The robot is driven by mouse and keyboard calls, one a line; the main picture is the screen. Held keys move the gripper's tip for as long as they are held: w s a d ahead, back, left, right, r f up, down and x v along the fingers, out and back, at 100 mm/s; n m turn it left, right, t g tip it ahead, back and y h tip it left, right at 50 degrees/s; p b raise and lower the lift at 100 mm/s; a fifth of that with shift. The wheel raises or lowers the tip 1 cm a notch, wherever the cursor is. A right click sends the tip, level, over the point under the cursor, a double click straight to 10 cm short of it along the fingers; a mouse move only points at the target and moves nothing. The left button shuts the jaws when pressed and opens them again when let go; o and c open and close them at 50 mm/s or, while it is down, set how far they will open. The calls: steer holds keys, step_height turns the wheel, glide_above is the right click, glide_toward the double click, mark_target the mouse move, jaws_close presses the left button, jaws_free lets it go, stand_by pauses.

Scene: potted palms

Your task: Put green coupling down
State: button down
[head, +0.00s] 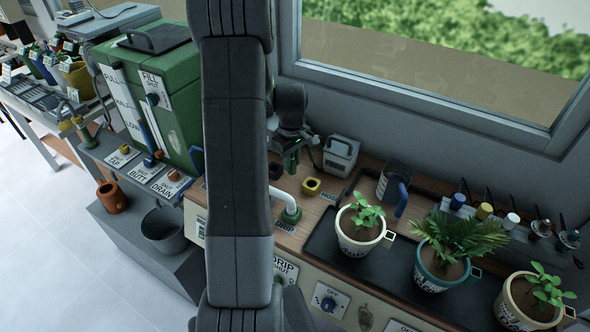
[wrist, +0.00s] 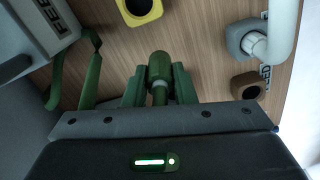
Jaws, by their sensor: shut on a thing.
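The green coupling (wrist: 159,68) is in the wrist view, between the green fingers of my gripper (wrist: 160,88). My gripper is shut on it, with its rounded end pointing away from the palm. Wooden bench top lies beyond it; I cannot tell whether the coupling touches the wood. In the head view my gripper (head: 291,160) is small and dark above the back of the bench, left of the grey box (head: 340,155). The coupling cannot be made out clearly there.
A yellow socket block (head: 311,186) and a brown ring (head: 275,170) sit on the wood nearby. A white bent pipe (head: 288,203) stands in front. Potted plants (head: 360,230) stand on a dark tray at right. A green tank (head: 160,80) is at left. The window wall closes the back.

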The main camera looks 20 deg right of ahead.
mark_target(292, 157)
steer(key=shift+f, duration=1.85)
steer(key=shift+f, duration=0.25)
steer(key=c, duration=1.2)
jaws_free()
steer(key=shift+r, duration=0.1)
step_height(292, 157, up, 12)
steer(key=shift+r, duration=0.15)
